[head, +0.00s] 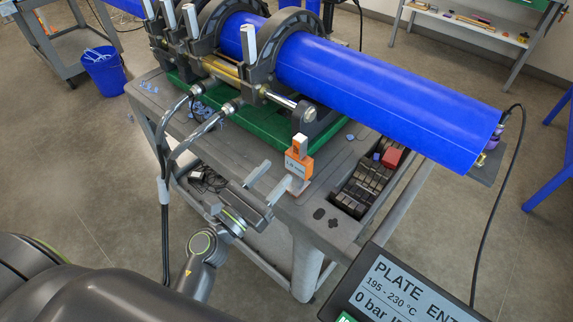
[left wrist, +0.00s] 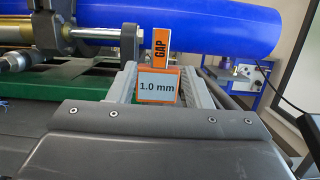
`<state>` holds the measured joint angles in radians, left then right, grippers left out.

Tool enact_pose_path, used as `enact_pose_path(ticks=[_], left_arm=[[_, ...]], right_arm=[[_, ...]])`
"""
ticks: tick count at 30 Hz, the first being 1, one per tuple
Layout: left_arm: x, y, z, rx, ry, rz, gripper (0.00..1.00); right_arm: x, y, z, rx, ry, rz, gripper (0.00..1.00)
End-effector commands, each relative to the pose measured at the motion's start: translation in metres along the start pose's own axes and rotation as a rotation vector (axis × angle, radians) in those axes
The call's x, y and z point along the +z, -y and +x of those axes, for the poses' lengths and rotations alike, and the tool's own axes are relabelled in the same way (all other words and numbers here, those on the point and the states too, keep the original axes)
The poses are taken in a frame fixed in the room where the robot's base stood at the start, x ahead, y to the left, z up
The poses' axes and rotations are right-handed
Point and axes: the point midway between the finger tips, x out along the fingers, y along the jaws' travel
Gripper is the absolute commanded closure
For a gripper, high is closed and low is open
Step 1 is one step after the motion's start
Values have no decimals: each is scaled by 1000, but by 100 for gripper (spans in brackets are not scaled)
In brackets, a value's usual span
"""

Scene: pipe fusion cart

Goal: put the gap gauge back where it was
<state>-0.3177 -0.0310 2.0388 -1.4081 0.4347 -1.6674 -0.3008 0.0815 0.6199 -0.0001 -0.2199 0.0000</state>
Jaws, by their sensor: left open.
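The gap gauge (head: 299,166) is an orange block with a pale label and an upright orange and white tab. It stands upright near the front corner of the cart top (head: 278,207). In the left wrist view the gauge (left wrist: 158,82) reads "1.0 mm" and "GAP". My left gripper (head: 274,178) is open in front of it. In the left wrist view the gauge shows between the two fingers of my left gripper (left wrist: 165,90), near their tips, with a gap visible on the left. Whether either finger touches it I cannot tell. My right gripper is not in view.
A blue pipe (head: 370,90) in dark clamps runs above the cart behind the gauge. Two hoses (head: 182,140) hang left of my left gripper. A tray of dark parts (head: 368,185) lies to the right. A display panel (head: 405,292) stands at the lower right.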

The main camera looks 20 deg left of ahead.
Motion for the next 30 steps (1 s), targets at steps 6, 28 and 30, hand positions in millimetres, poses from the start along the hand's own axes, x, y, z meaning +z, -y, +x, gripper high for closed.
enact_pose_path(ticks=[6,28,30], left_arm=[[-3,0,-35,-1,-1,1,55],[-117,-36,-66,212,-144,-624,55],[-164,-47,-84,332,-185,-863,55]], right_arm=[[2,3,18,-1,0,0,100],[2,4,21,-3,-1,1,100],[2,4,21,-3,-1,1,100]])
